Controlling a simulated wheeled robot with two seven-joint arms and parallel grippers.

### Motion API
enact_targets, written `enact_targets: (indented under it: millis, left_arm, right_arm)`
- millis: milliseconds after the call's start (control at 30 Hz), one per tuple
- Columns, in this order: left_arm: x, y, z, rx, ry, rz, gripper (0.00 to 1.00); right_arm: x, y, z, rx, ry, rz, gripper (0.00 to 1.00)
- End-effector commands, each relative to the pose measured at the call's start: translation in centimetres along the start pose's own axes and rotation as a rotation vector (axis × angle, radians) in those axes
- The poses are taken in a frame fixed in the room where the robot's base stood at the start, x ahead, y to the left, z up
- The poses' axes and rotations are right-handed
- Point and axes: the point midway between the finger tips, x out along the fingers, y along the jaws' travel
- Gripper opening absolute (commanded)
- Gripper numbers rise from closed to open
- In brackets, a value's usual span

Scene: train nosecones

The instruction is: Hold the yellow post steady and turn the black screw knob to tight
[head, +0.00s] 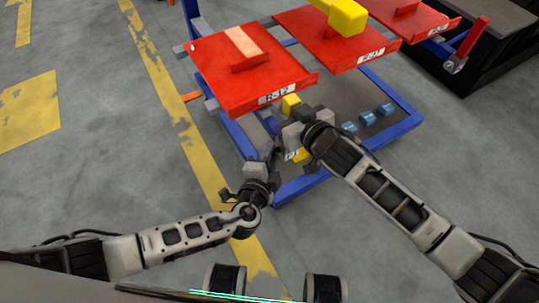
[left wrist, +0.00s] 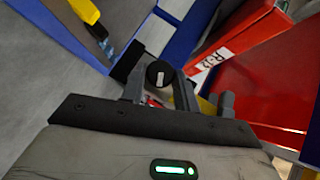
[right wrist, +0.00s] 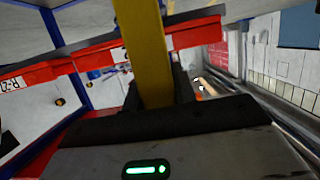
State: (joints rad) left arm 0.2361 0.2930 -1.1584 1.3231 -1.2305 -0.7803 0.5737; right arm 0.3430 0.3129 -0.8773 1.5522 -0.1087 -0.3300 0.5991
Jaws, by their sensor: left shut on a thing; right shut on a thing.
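The yellow post (right wrist: 150,50) passes between the fingers of my right gripper (right wrist: 158,85), which is shut on it. In the head view, yellow parts of the post (head: 291,104) show above and below my right gripper (head: 290,122), which hides its middle. The black screw knob (left wrist: 159,75), with a pale mark on its face, sits between the fingers of my left gripper (left wrist: 160,88), which is shut on it. In the head view my left gripper (head: 268,160) is just below and left of the right one; I cannot make out the knob there.
A blue-framed cart (head: 398,128) carries tilted red trays; the nearest, labelled R-12 (head: 215,75), overhangs close above both grippers. Several small blue pieces (head: 367,117) lie to the right. A dark bench (head: 480,60) stands at upper right. Floor at left is clear.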

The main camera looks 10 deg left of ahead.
Motion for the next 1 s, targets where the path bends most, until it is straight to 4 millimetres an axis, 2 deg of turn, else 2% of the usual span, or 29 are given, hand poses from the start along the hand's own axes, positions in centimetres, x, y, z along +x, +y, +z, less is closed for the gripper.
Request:
enact_targets:
  millis: [600,633,700,1000]
  left_arm:
    - [0.00,0.05,-0.10,0.031,0.004,-0.030,0.08]
    - [0.00,0.05,-0.11,0.031,0.004,-0.030,0.36]
    - [0.00,0.05,-0.11,0.031,0.004,-0.030,0.51]
    - [-0.04,-0.07,-0.10,0.030,0.003,-0.030,0.51]
  right_arm:
    - [0.00,0.00,-0.02,0.000,0.001,0.000,0.00]
    - [0.00,0.00,-0.02,0.000,0.001,0.000,0.00]
    - [0.01,0.00,-0.02,0.000,0.001,0.000,0.00]
    - [0.01,0.01,-0.02,0.000,0.001,0.000,0.00]
